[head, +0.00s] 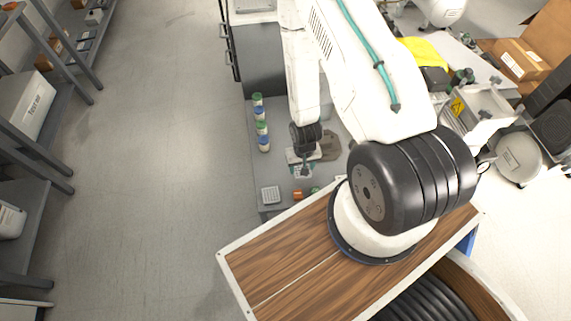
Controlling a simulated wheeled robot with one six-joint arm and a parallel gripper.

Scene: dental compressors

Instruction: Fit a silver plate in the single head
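My gripper (304,168) is low over the grey workbench, at the end of my white arm. It is small in the head view, and its fingers cannot be made out, so I cannot tell whether it is open or holds something. Pale and greenish parts show around its tip. A grey-brown rounded part (329,147) lies just right of the gripper, partly behind my arm. I cannot tell whether it is the single head. A small pale square piece with a grid-like top (271,195) lies at the bench's near left corner. No silver plate can be clearly identified.
Several small jars with green and blue lids (261,128) stand in a row along the left of the workbench (254,168). A small orange-brown item (298,194) lies near its front edge. Shelves (50,90) stand far left. The floor (155,160) between is clear.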

